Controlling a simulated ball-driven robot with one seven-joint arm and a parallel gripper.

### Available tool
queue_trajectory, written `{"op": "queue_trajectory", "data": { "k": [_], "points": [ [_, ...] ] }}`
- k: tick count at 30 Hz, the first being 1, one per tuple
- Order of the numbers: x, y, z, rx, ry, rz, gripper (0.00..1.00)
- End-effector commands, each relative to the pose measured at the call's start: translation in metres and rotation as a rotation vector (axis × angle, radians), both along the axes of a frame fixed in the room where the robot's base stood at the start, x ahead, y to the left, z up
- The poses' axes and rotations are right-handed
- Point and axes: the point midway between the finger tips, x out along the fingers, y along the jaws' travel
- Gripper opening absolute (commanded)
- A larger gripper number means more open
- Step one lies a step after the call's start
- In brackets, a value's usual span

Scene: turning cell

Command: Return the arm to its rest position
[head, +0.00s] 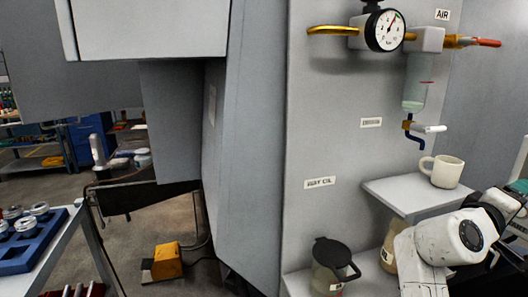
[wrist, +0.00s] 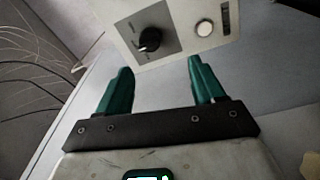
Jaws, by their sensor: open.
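My gripper (wrist: 160,68) is open and empty in the wrist view, its two green fingers spread apart. Beyond the fingertips is a pale panel (wrist: 185,22) with a black rotary knob (wrist: 150,39) and a white round button (wrist: 204,28). The gap between fingers and panel is hard to judge. In the head view my white arm (head: 440,240) reaches in at the lower right and runs towards the right edge. Its far end is largely out of that view.
Close to my arm are a shelf (head: 395,194) with a white mug (head: 441,171) and a dark-lidded can (head: 330,265). An air gauge (head: 384,31) and filter bowl (head: 416,82) hang above. A yellow pedal (head: 167,262) sits on the floor; a blue tray (head: 35,245) stands left.

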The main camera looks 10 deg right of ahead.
Motion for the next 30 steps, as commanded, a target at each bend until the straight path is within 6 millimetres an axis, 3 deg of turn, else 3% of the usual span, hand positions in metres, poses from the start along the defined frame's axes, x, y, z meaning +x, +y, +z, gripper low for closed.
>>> {"op": "queue_trajectory", "data": {
  "k": [5, 8, 12, 18, 21, 24, 30],
  "points": [
    [-0.008, 0.027, -0.092, 0.242, -0.040, 0.096, 0.68],
    [-0.021, 0.053, -0.155, 0.434, -0.061, 0.149, 0.68],
    [-0.049, 0.099, -0.235, 0.709, -0.060, 0.191, 0.68],
    [-0.114, 0.179, -0.327, 1.097, 0.007, 0.189, 0.68],
    [-0.153, 0.219, -0.357, 1.272, 0.063, 0.164, 0.68],
    [-0.189, 0.252, -0.375, 1.409, 0.120, 0.133, 0.68],
    [-0.230, 0.286, -0.387, 1.551, 0.193, 0.089, 0.68]
  ]
}}
